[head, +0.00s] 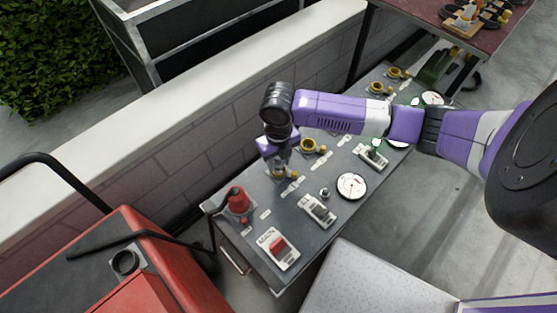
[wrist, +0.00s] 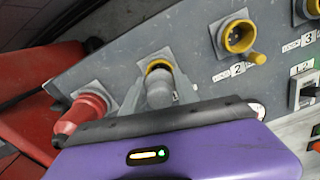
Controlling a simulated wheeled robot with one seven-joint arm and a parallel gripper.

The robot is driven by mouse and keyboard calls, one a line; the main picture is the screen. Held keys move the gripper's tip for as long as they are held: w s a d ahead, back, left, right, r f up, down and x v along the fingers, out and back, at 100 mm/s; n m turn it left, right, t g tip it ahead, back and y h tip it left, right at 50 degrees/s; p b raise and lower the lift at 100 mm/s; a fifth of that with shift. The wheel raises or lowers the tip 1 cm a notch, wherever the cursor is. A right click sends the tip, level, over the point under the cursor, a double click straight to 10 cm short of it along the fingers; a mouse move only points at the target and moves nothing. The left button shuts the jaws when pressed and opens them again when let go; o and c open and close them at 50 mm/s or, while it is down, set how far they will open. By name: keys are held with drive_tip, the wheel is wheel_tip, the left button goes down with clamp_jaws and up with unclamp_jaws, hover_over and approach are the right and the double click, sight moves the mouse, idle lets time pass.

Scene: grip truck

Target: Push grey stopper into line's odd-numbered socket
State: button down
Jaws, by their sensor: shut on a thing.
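My gripper (wrist: 170,98) is shut on the grey stopper (wrist: 158,92), which points at a yellow-rimmed socket (wrist: 158,66) on the grey panel. The stopper's end is at or just inside the rim; I cannot tell how deep. That socket's number label is hidden behind my gripper. The neighbouring yellow socket (wrist: 239,36) is open, with its cap hanging beside it and a label reading 2. A label 3 (wrist: 307,40) shows further right. In the head view my gripper (head: 280,168) is over the panel's near end, and the stopper is mostly hidden.
A red plug (wrist: 80,113) stands left of the stopper's socket. The panel (head: 262,196) also carries a red switch (head: 279,247), a breaker (head: 319,210) and a round gauge (head: 352,186). A low wall (head: 170,175) runs behind it, and a red machine (head: 150,270) stands at the near left.

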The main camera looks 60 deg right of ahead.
drive_tip(key=shift+f+b, duration=0.5)
drive_tip(key=shift+f, duration=0.2)
drive_tip(key=shift+r, duration=0.2)
drive_tip(key=shift+r+p, duration=1.7)
drive_tip(key=shift+r, duration=0.2)
drive_tip(key=shift+f, duration=0.15)
drive_tip(key=shift+f+b, duration=0.35)
drive_tip(key=shift+f, duration=0.05)
drive_tip(key=shift+f, duration=0.2)
drive_tip(key=shift+f+b, duration=0.3)
drive_tip(key=shift+b, duration=0.05)
drive_tip(key=shift+f+b, duration=0.65)
drive_tip(key=shift+f, duration=0.35)
idle(1.3)
drive_tip(key=shift+r, duration=0.1)
